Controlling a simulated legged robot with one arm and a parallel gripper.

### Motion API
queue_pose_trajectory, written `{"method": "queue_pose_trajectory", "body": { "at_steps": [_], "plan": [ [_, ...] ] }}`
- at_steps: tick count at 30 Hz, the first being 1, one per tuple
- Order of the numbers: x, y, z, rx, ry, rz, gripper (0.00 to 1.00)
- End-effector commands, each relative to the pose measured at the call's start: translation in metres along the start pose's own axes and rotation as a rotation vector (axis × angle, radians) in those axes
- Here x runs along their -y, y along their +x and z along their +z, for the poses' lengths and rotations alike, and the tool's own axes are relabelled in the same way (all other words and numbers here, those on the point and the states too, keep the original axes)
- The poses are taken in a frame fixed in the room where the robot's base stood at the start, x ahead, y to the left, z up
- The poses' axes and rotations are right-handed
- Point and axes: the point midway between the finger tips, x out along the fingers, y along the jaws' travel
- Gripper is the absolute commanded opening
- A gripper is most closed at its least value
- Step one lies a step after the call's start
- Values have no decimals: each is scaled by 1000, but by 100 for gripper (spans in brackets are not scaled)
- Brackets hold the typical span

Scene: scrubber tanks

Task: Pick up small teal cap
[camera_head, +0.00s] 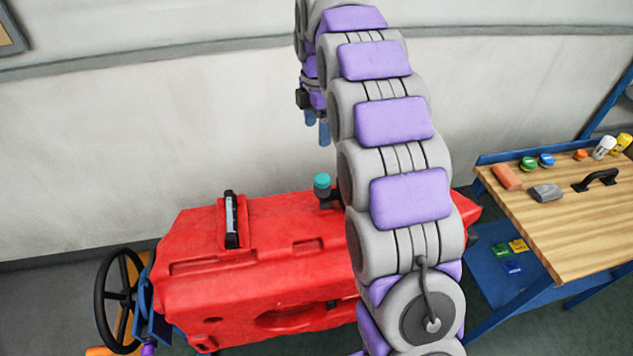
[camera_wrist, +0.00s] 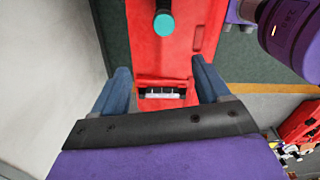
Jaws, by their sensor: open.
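The small teal cap (camera_head: 322,180) sits on a dark neck on top of the red tank (camera_head: 270,235) in the head view, just left of my arm. In the wrist view, the teal cap (camera_wrist: 164,24) shows near the top middle, ahead of my fingertips. My gripper (camera_head: 317,128) hangs above the tank near the wall, its blue fingers pointing down and higher than the cap. In the wrist view, my gripper (camera_wrist: 159,75) has its two blue fingers spread apart with nothing between them. The cap is apart from both fingers.
A black handle (camera_head: 232,220) stands on the tank, left of the cap. A black handwheel (camera_head: 118,298) is at the left. A wooden workbench (camera_head: 560,230) with several small items is at the right. A pale wall runs behind the tank.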

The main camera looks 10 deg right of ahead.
Motion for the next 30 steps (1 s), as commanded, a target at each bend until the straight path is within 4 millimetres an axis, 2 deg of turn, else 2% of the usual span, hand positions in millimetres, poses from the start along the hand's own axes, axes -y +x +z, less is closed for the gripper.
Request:
{"method": "queue_pose_trajectory", "body": {
  "at_steps": [4,12,18,26,30],
  "plan": [
    [2,31,3,-2,4,-4,76],
    [0,84,-9,9,4,-8,76],
    [0,107,-7,7,5,-4,76],
    [4,120,2,0,7,-1,76],
    [7,139,2,2,7,-3,76]
  ]
}}
